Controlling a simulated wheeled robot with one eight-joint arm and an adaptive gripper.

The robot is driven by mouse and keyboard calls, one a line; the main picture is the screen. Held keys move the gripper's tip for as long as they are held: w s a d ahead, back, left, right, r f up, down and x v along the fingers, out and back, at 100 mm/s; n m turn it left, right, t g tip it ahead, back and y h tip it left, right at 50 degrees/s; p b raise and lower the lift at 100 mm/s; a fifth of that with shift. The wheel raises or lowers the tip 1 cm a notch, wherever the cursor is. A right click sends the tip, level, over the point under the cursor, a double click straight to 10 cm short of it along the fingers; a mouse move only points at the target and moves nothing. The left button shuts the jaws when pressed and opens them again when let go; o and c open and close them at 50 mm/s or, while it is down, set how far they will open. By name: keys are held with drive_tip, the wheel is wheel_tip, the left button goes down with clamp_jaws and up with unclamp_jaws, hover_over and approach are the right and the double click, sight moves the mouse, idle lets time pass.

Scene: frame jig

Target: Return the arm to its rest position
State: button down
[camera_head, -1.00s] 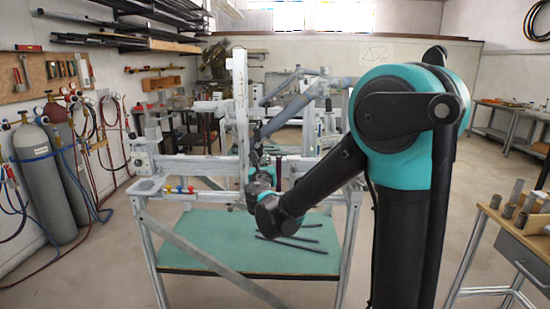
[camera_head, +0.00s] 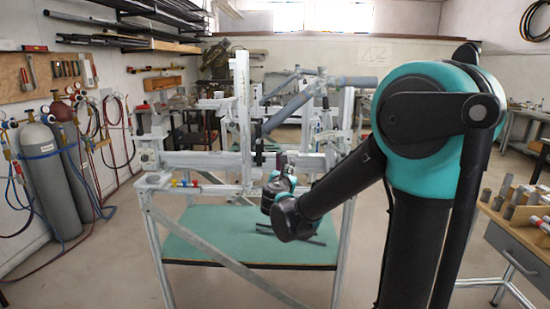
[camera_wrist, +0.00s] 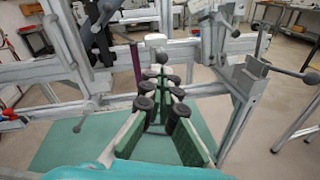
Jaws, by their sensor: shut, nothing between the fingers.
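My arm, black and teal, reaches from the right side of the head view toward the grey frame jig (camera_head: 245,125). My gripper (camera_head: 281,162) is at the jig's near side, just above its lower crossbar, small and partly hidden by my wrist. In the wrist view its fingers (camera_wrist: 158,58) come together at the tips, shut and empty. They point at the jig, whose rail (camera_wrist: 190,50) crosses behind them. Grey tubes (camera_head: 300,97) sit up in the jig. I cannot tell whether the gripper touches the jig.
A green shelf (camera_head: 190,250) with dark rods lies low inside the jig stand. Gas cylinders (camera_head: 42,175) stand at the left wall. A workbench (camera_head: 515,240) with short tubes stands at the right.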

drive_tip(key=s+d+f+m+g+h, duration=0.2)
drive_tip(key=s+d+f+m+g, duration=0.6)
drive_tip(key=s+d+f+m, duration=0.75)
drive_tip(key=s+f+m+g+y, duration=0.2)
drive_tip(key=s+f+m, duration=0.2)
drive_tip(key=s+m, duration=0.3)
drive_tip(key=s+a+f+m+g+y, duration=0.1)
drive_tip(key=s+f+m+g+y, duration=0.1)
drive_tip(key=s+m, duration=0.6)
wheel_tip(320, 180, down, 3)
drive_tip(key=shift+s+r+y, duration=0.1)
drive_tip(key=shift+s+y, duration=0.05)
drive_tip(key=shift+y, duration=0.45)
